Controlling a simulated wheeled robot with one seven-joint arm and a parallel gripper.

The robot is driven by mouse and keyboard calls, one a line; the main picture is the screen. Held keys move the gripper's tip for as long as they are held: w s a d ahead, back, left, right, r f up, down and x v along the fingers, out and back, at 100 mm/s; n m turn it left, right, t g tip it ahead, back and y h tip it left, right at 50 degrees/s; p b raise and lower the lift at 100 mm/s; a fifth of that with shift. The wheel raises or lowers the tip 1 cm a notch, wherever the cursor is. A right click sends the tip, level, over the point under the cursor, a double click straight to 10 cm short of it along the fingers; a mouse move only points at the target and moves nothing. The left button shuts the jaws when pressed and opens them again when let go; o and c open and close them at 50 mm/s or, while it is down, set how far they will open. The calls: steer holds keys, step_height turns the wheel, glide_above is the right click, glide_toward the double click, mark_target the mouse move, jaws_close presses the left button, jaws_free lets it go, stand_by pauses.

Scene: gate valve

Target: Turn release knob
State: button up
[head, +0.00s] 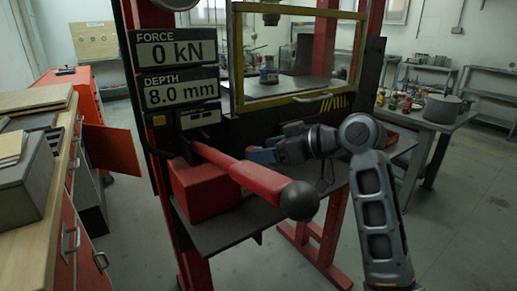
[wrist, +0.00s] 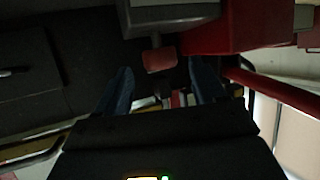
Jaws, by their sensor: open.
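In the wrist view, a small dull-red knob (wrist: 160,59) sits on a short stem below a grey block. It lies just beyond the gap between the two blue fingers of my gripper (wrist: 162,82), which are apart with nothing clearly held. The knob and the fingers look apart, but the exact distance is hard to tell in the dark picture. In the head view, my gripper (head: 257,155) points left toward the press, just behind the long red lever (head: 240,170).
The lever ends in a dark ball (head: 299,200) that juts forward, near my arm. A red block (head: 203,190) stands on the press's dark shelf (head: 225,236). A yellow-framed guard (head: 290,102) is above. Readouts show 0 kN and 8.0 mm. Floor at right is clear.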

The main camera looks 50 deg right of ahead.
steer(key=shift+x, duration=1.35)
steer(key=shift+c, duration=0.4)
steer(key=c, duration=1)
steer(key=shift+d+f+n+g+y+b, duration=0.15)
steer(key=shift+n+y+b, duration=0.15)
steer(key=shift+n+y, duration=0.3)
steer(key=shift+n+g+y+b, duration=0.15)
steer(key=shift+n+y+b, duration=0.15)
steer(key=shift+n+y, duration=0.3)
steer(key=n+g+y+b, duration=0.1)
steer(key=n+y, duration=0.1)
steer(key=shift+d+y, duration=0.1)
steer(key=shift+y, duration=0.2)
steer(key=o, duration=1.1)
